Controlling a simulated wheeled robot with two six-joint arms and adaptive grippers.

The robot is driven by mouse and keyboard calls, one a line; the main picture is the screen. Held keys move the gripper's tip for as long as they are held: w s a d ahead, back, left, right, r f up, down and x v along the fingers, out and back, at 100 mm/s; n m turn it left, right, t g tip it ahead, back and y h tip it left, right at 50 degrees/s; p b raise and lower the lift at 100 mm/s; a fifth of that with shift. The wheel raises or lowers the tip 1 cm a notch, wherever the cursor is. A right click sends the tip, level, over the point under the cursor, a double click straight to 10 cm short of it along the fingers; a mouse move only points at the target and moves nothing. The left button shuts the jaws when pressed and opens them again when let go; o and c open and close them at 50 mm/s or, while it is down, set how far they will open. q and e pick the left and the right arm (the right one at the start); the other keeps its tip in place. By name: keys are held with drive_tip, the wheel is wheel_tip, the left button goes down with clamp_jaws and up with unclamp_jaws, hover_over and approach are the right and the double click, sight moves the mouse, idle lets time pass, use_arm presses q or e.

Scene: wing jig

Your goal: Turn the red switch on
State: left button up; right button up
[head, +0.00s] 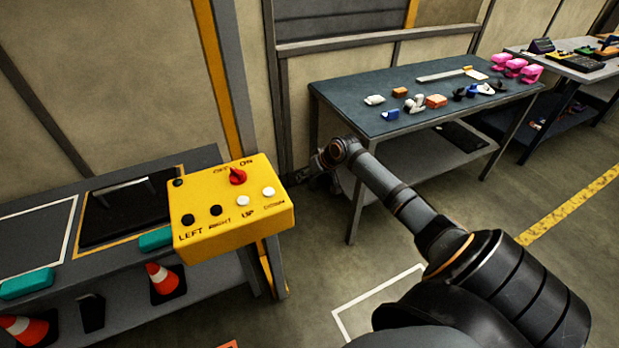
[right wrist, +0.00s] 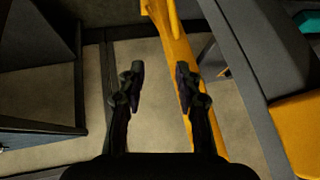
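The red switch (head: 237,177) is a knob on top of a yellow control box (head: 240,225), near the box's back edge. OFF and ON are printed behind it, ON to the right. Its tip seems to lean toward the OFF side, but it is small. My right gripper (head: 322,159) is to the right of the box and apart from it, partly hidden by its own wrist. In the right wrist view the gripper (right wrist: 160,87) is open and empty. The box (right wrist: 300,132) shows at that view's right edge; the switch does not show there. My left gripper is in no view.
Black and white buttons share the box top. The box sits at the right end of a grey bench (head: 205,158) with a black tray (head: 125,212). A blue-topped table (head: 345,95) with small parts stands behind my right arm. A yellow post (right wrist: 176,60) stands near the gripper.

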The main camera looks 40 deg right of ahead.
drive_tip(key=shift+s+d+f, duration=0.2)
drive_tip(key=shift+f, duration=0.4)
